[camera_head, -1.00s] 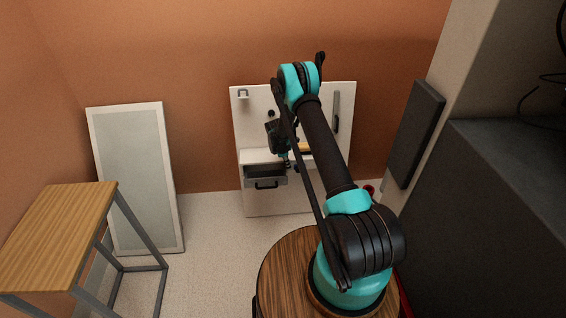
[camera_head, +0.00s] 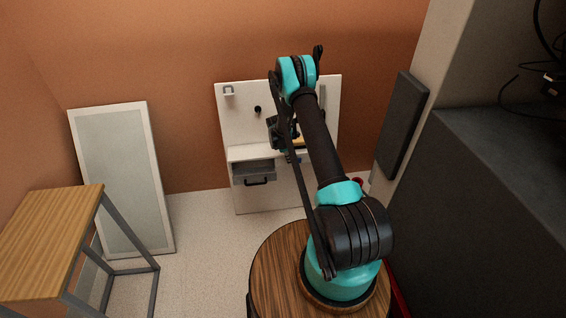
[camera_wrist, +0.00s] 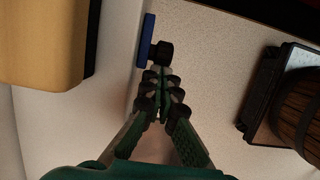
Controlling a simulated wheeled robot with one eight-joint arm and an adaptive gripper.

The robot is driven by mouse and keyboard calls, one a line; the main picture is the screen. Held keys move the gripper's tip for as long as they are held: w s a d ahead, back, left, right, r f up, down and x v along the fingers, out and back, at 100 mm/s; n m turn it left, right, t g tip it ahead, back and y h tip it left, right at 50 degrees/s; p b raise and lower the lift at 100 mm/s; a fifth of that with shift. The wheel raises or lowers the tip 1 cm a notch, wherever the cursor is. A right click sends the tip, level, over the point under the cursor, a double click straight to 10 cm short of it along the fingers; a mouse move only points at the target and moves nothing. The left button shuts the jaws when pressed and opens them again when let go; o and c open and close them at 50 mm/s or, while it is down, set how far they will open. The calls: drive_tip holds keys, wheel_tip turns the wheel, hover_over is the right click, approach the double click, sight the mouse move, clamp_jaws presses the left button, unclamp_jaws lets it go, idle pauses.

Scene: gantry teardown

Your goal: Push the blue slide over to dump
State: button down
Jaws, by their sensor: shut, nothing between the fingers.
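The blue slide (camera_wrist: 148,36) shows in the wrist view as a short flat blue bar at the top centre, with a dark round knob (camera_wrist: 161,52) beside its lower end. My gripper (camera_wrist: 161,76) is shut and empty, its tips just below the knob; I cannot tell if they touch it. In the head view a small patch of blue (camera_head: 298,160) shows beside my arm at the white panel (camera_head: 240,124). My arm hides most of the slide and the gripper's fingertips there.
A yellow block (camera_wrist: 45,40) lies left of my fingers, on the panel's shelf (camera_head: 243,151). A grey drawer (camera_head: 254,172) with a black handle is below the shelf. A wooden table (camera_head: 45,240) and a framed pane (camera_head: 125,175) stand left. A dark cabinet (camera_head: 475,200) stands right.

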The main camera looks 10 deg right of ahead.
sight(281, 159)
drive_tip(key=shift+d, duration=0.1)
drive_tip(key=a, duration=0.2)
drive_tip(key=a+r, duration=0.1)
drive_tip(key=a, duration=0.1)
drive_tip(key=shift+a+r, duration=0.2)
drive_tip(key=v, duration=0.9)
drive_tip(key=shift+r, duration=0.4)
drive_tip(key=s+d+r+m+t+y, duration=0.15)
drive_tip(key=s+r+m, duration=0.25)
drive_tip(key=s+r, duration=0.6)
drive_tip(key=s+d+r+m+t, duration=0.1)
drive_tip(key=s+d+r+m, duration=0.3)
drive_tip(key=s+r, duration=0.6)
drive_tip(key=s+r+m+t+y, duration=0.1)
drive_tip(key=s+r+m, duration=0.2)
drive_tip(key=s+m, duration=0.7)
drive_tip(key=s, duration=1.2)
drive_tip(key=shift+s+a+r+t, duration=0.15)
drive_tip(key=shift+s+a+t, duration=0.1)
drive_tip(key=shift+t, duration=0.1)
drive_tip(key=shift+y, duration=0.25)
